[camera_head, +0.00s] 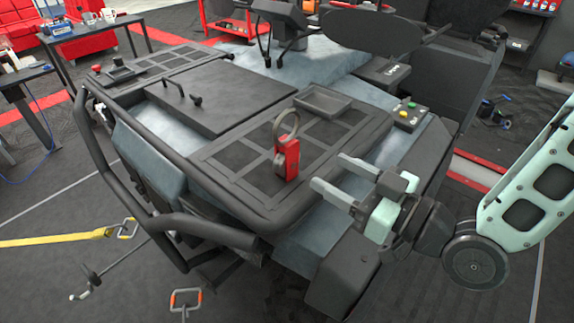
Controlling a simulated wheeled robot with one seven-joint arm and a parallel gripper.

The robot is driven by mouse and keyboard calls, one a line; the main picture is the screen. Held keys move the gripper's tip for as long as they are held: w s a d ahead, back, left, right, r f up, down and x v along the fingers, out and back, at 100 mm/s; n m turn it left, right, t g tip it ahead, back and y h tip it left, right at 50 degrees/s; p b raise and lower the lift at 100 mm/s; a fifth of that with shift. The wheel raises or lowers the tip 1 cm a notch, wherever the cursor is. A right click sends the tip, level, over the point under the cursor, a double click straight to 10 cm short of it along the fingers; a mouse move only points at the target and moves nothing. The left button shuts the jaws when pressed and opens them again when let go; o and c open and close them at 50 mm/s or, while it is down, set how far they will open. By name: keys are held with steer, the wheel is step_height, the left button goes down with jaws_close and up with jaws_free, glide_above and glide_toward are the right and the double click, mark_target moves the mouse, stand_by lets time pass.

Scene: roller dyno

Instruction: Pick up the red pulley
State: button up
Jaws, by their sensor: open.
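The red pulley (287,160) stands upright on the dark grid panel of the dyno deck, near its front rail. It has a red body below and a dark grey ring on top. My gripper (334,174) is to the right of the pulley, apart from it. Its two pale fingers are spread and point left towards the pulley, with nothing between them. My arm comes in from the right edge.
A shallow grey tray (322,101) lies behind the pulley. A thick black tube rail (222,206) runs along the deck's front. A button box (407,116) sits behind my gripper. A flat dark lid (215,95) with a handle lies left.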

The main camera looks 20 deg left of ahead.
mark_target(293, 150)
steer(key=p+x, duration=0.2)
steer(key=x, duration=0.5)
steer(key=shift+w+a+r, duration=0.1)
steer(key=shift+a, duration=0.2)
steer(key=p+x, duration=0.1)
steer(key=x, duration=0.2)
steer(key=p+x, duration=0.1)
steer(key=shift+a+r+p, duration=0.2)
steer(key=shift+r+p, duration=0.1)
steer(key=shift+r, duration=0.05)
steer(key=shift+w+a+f, duration=0.1)
steer(key=shift+a, duration=0.25)
steer(key=shift+c, duration=0.3)
steer(key=c, duration=1)
jaws_close()
